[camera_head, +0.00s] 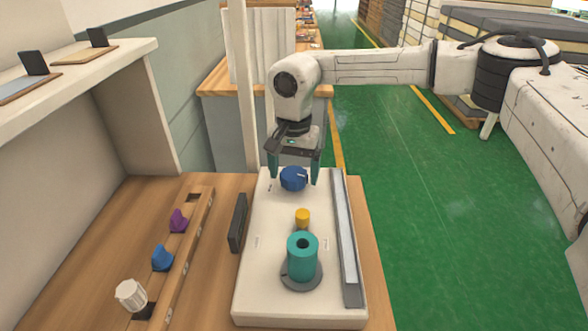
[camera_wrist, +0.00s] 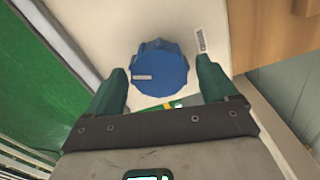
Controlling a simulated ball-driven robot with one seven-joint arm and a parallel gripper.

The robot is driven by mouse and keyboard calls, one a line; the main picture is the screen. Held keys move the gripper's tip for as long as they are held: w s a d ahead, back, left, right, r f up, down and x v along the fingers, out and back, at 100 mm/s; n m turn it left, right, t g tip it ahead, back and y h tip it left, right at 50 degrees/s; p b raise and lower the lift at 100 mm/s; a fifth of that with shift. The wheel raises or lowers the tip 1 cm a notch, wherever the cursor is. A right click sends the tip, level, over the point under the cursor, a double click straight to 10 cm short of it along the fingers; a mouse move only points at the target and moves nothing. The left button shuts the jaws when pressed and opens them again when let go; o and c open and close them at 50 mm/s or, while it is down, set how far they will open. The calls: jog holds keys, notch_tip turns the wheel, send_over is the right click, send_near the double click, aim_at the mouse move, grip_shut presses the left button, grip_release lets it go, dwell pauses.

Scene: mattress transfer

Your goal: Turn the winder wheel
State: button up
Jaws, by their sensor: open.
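The winder wheel looks to be the blue ribbed knob (camera_head: 293,179) at the far end of a white machine (camera_head: 262,238). In the wrist view the blue knob (camera_wrist: 158,68) has a pale mark on its face and lies just beyond the fingertips, between their lines. My gripper (camera_head: 294,178) points down with its teal fingers apart, one on each side of the knob. I cannot tell whether either finger touches the knob.
On the machine stand a yellow cylinder (camera_head: 302,217), a teal spool (camera_head: 302,257) and a grey rail (camera_head: 348,240). A wooden rack (camera_head: 188,250) to the left holds purple (camera_head: 179,221), blue (camera_head: 162,258) and white (camera_head: 131,295) pieces. Open green floor (camera_head: 425,200) lies right.

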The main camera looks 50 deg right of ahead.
aim_at(294, 172)
notch_tip(294, 172, up, 11)
dwell(0.6)
jog(key=shift+f, duration=0.15)
dwell(0.3)
